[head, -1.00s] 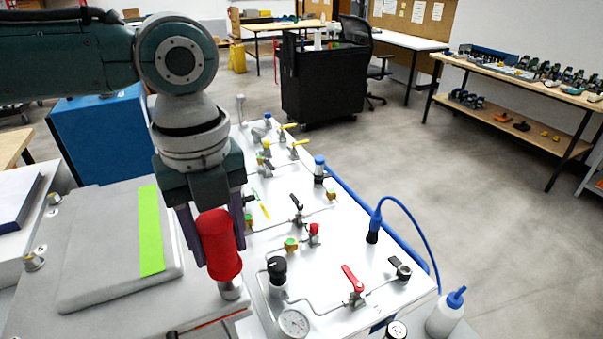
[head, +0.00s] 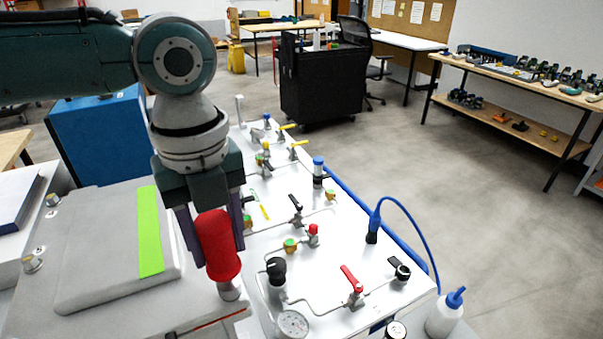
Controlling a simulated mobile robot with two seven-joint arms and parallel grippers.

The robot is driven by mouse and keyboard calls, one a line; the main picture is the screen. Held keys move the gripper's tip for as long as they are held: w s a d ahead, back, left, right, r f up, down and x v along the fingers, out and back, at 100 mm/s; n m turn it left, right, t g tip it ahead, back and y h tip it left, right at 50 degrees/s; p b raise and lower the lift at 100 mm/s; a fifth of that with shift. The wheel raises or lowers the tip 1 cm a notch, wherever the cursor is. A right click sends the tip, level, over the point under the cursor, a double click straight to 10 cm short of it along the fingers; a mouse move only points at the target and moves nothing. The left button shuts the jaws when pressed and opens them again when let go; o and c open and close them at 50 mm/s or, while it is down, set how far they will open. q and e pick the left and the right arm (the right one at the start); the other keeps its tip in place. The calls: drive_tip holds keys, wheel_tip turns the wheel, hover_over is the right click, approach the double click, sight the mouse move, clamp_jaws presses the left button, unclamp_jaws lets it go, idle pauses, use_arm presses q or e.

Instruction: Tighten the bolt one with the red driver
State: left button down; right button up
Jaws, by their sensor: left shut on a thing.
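My left gripper (head: 214,230) points down and is shut on the red driver (head: 219,243), with its fingers on both sides of the red body. The driver is upright, and its grey lower end (head: 230,290) is over the right edge of the grey housing (head: 185,300). Whatever lies under the driver's tip is hidden, so I cannot tell whether it sits on a bolt. Two bolts show at the housing's left side, one nearer (head: 33,263) and one farther (head: 53,200). Which of them is bolt one I cannot tell. My right gripper is not in view.
Right of the driver, a white panel (head: 330,255) carries valves, pipes, a black knob (head: 277,270) and a gauge (head: 292,323). A blue cable (head: 420,240) arches over its right side near a white bottle (head: 444,315). A green strip (head: 150,230) lies on the housing's raised cover.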

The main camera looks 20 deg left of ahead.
use_arm(q)
drive_tip(key=m, duration=0.8)
drive_tip(key=shift+d, duration=0.1)
drive_tip(key=m, duration=0.9)
drive_tip(key=shift+d, duration=0.1)
drive_tip(key=shift+c, duration=2.3)
unclamp_jaws()
